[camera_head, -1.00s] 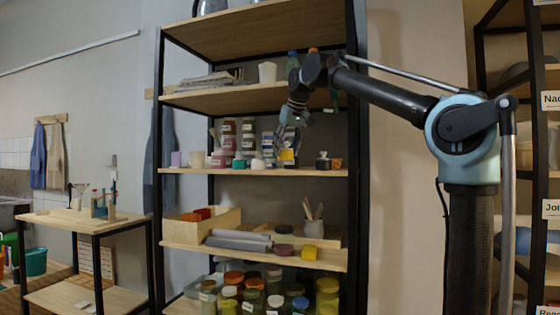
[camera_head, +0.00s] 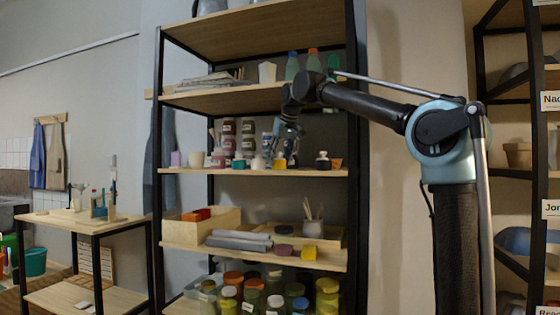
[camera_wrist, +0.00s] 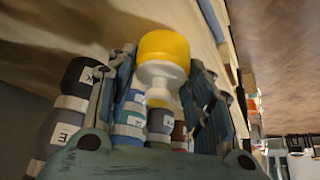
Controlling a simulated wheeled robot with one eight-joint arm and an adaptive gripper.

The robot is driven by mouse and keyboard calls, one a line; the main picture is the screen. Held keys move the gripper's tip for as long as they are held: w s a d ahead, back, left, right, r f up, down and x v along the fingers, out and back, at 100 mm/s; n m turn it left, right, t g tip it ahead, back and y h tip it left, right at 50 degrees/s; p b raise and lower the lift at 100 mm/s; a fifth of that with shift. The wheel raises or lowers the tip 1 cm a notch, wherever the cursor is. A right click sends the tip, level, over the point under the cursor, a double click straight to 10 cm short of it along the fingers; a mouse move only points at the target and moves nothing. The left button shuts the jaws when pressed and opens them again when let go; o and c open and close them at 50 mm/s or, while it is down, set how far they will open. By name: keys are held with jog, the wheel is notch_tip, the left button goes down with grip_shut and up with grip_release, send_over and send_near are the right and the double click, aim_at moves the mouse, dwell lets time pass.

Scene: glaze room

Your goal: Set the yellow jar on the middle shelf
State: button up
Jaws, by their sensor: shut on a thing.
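The yellow jar (camera_head: 280,163) is at the front of the middle shelf board (camera_head: 250,172), low over it or on it; contact cannot be made out. In the wrist view the jar (camera_wrist: 163,50) shows a yellow part and a whitish band between my fingertips. My gripper (camera_head: 283,152) points down and is shut on the jar. In the wrist view my gripper (camera_wrist: 162,68) has one finger on each side of it. The fingers hide part of the jar in the head view.
Stacked labelled jars (camera_head: 229,138) and a small white bottle (camera_head: 258,162) stand left of the yellow jar. A dark-capped bottle (camera_head: 322,160) and an orange cup (camera_head: 336,163) stand to its right. The shelf above (camera_head: 230,98) holds bottles over the arm's end.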

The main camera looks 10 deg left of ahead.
jog(key=o, duration=1.2)
jog(key=shift+o, duration=0.2)
jog(key=v, duration=1.2)
jog(key=shift+r, duration=0.1)
